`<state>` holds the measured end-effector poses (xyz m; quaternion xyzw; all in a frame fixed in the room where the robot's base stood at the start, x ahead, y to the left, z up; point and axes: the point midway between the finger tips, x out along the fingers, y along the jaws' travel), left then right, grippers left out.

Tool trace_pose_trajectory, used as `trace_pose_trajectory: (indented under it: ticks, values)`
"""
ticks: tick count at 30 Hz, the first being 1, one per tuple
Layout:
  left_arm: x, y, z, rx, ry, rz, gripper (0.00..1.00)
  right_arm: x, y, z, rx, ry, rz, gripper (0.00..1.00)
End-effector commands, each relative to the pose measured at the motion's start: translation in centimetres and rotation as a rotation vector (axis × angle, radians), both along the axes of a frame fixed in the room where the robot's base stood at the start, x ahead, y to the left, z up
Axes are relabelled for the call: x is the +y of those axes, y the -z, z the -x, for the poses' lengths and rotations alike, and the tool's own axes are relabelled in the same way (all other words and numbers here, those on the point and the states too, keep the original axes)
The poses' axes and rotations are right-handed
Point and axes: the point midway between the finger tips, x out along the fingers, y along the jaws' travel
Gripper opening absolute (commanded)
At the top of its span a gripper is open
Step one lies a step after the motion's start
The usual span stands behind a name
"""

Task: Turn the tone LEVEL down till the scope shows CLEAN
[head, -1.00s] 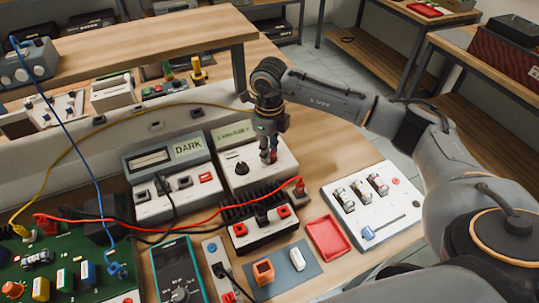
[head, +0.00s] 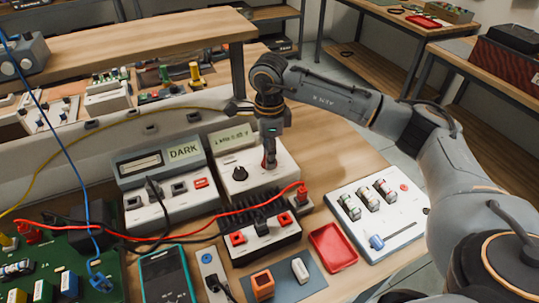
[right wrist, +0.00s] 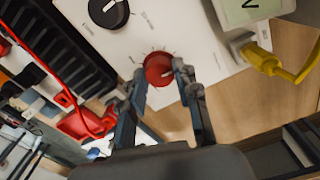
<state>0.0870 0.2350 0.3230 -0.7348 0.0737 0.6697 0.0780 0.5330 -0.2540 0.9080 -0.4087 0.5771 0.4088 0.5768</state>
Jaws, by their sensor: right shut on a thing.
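A white tone box (head: 258,185) stands at the middle of the bench, with a lit display (head: 233,138) whose small text I cannot read surely. It has a black knob (head: 239,173) and a red knob (right wrist: 158,68) with a pale pointer line. My right gripper (head: 268,162) reaches down onto the box. In the right wrist view its fingers (right wrist: 163,80) are shut on either side of the red knob. Left of it stands a unit (head: 165,192) whose display (head: 184,150) reads DARK. No display reading CLEAN shows. My left gripper is out of view.
A black finned block (head: 262,228) with red terminals, a red tray (head: 329,248) and a white panel (head: 375,217) sit in front. Red, black, blue and yellow leads cross the left side. A yellow plug (right wrist: 265,62) enters the tone box's side. Bare wood lies behind the box's right.

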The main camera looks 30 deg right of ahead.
Motion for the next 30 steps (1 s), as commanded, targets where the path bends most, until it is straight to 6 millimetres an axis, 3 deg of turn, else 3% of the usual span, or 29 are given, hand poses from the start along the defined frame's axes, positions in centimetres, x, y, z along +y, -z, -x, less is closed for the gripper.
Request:
trace_pose_trajectory:
  ticks: [13, 14, 17, 26, 30]
  values:
    - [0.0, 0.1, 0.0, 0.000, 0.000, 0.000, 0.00, 0.0, -0.1, -0.1, -0.004, -0.011, -0.002, 0.00]
    - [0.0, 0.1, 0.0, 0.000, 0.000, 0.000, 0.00, 0.0, -0.1, -0.1, -0.004, -0.011, -0.002, 0.33]
    - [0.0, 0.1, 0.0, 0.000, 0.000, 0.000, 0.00, 0.0, -0.1, -0.1, -0.003, -0.010, -0.002, 0.54]
    - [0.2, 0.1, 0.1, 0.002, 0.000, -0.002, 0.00, 0.0, -0.1, 0.0, -0.001, -0.010, -0.001, 0.54]
    - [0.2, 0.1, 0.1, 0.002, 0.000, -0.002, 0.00, 0.0, -1.1, -0.1, -0.003, -0.010, -0.001, 0.54]
